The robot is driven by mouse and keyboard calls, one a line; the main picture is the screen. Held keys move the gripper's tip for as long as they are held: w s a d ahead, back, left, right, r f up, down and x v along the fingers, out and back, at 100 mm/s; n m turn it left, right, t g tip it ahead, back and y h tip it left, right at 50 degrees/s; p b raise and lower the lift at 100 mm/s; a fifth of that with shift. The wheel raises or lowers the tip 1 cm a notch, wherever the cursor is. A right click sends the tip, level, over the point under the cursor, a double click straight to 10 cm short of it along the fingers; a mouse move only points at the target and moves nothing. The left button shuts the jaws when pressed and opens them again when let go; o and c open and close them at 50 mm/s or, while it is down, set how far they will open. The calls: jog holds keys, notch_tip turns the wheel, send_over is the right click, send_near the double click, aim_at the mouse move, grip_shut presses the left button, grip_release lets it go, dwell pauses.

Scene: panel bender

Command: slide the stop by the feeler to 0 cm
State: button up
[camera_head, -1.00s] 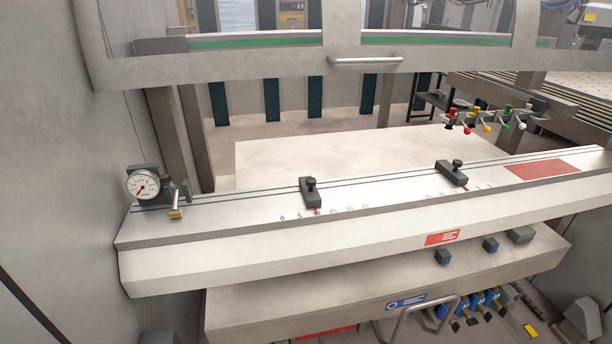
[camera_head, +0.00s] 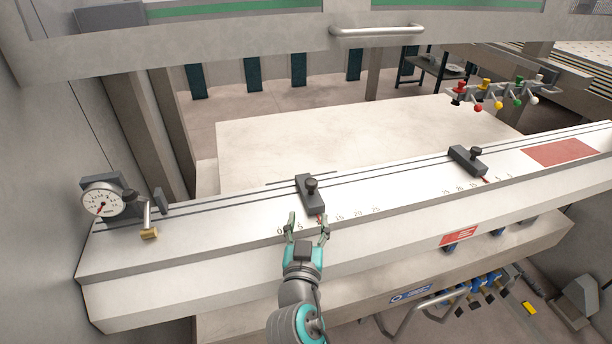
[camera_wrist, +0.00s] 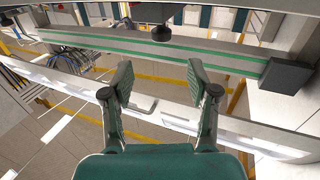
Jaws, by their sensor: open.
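The stop by the feeler (camera_head: 309,196) is a dark block with a black knob, sitting on the pale rail. Its red pointer shows near the 10 mark, between 5 and 15; the 0 mark lies to its left. The feeler (camera_head: 148,222), a lever with a brass tip, is farther left beside a round dial gauge (camera_head: 103,201). My gripper (camera_head: 308,220) is open and empty at the near end of the stop, its fingers apart over the scale. In the wrist view my open fingers (camera_wrist: 158,72) show with nothing between them; I cannot identify the stop there.
A second dark stop (camera_head: 467,160) stands farther right on the rail (camera_head: 400,193), near a red plate (camera_head: 561,152). Coloured levers (camera_head: 497,96) are at the back right. A hood with a handle (camera_head: 376,30) hangs above. The rail left of the first stop looks clear up to the feeler.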

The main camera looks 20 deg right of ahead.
aim_at(311, 186)
jog(key=x, duration=0.7)
jog(key=r+x, duration=0.1)
jog(key=x, duration=0.3)
jog(key=shift+w+a, duration=0.1)
jog(key=shift+w, duration=0.25)
grip_shut()
